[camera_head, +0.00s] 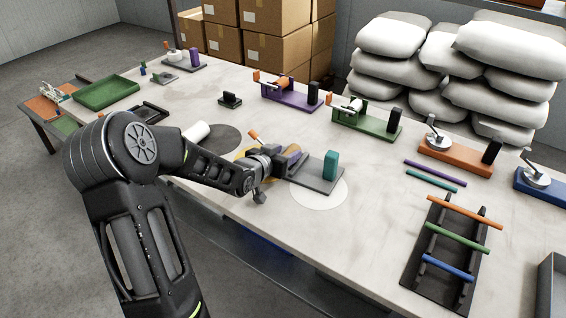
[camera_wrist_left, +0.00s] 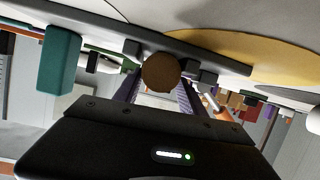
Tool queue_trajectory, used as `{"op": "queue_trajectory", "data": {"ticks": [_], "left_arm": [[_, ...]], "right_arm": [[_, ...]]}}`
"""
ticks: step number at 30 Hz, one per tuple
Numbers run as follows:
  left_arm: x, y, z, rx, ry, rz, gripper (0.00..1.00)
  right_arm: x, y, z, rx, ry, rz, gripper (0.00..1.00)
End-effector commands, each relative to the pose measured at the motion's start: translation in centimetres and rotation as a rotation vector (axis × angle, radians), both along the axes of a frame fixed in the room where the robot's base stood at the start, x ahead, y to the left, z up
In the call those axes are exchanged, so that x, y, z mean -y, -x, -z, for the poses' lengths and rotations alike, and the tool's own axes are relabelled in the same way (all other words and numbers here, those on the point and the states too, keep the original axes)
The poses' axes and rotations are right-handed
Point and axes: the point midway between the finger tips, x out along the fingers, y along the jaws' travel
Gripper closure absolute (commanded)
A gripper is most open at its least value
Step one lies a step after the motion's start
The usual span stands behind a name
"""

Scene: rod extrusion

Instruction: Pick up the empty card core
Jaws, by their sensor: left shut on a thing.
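My left gripper (camera_head: 288,163) is over the grey stand (camera_head: 318,180) with the teal block (camera_head: 330,165), near the middle of the table. It is shut on a brown card core, whose round end (camera_wrist_left: 162,73) shows between the purple-sided fingers in the wrist view. Dark posts of the stand flank the core there, and the teal block (camera_wrist_left: 60,58) is at the left. The arm and gripper hide most of the core in the head view. I cannot tell whether the core still touches the stand. My right gripper is not in view.
A white roll (camera_head: 196,133) lies on a dark round mat at the left. Purple (camera_head: 291,96) and green (camera_head: 366,121) stands line the back. A dark rack (camera_head: 413,270) with coloured rods is at the right. A green tray (camera_head: 106,93) is far left.

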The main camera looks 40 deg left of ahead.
Motion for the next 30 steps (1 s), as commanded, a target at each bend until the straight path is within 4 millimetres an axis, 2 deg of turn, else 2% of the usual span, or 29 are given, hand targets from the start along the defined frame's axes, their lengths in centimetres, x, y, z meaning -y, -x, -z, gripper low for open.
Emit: {"op": "queue_trajectory", "data": {"ticks": [1, 12, 23, 26, 30], "left_arm": [[0.7, 0.7, 2.0, -0.042, 0.023, 0.006, 0.70], [0.7, 0.7, 2.0, -0.042, 0.023, 0.007, 1.00], [0.6, 0.7, 1.6, -0.042, 0.021, 0.005, 1.00], [0.6, 0.7, 0.7, -0.041, 0.020, 0.006, 1.00], [0.5, 0.6, -1.8, -0.037, 0.016, 0.006, 1.00]], "right_arm": [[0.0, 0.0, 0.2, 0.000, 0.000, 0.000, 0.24], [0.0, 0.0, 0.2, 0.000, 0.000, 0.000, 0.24], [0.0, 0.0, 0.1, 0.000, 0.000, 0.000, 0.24], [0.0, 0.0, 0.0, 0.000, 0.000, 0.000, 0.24], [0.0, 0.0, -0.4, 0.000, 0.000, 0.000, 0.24]]}}
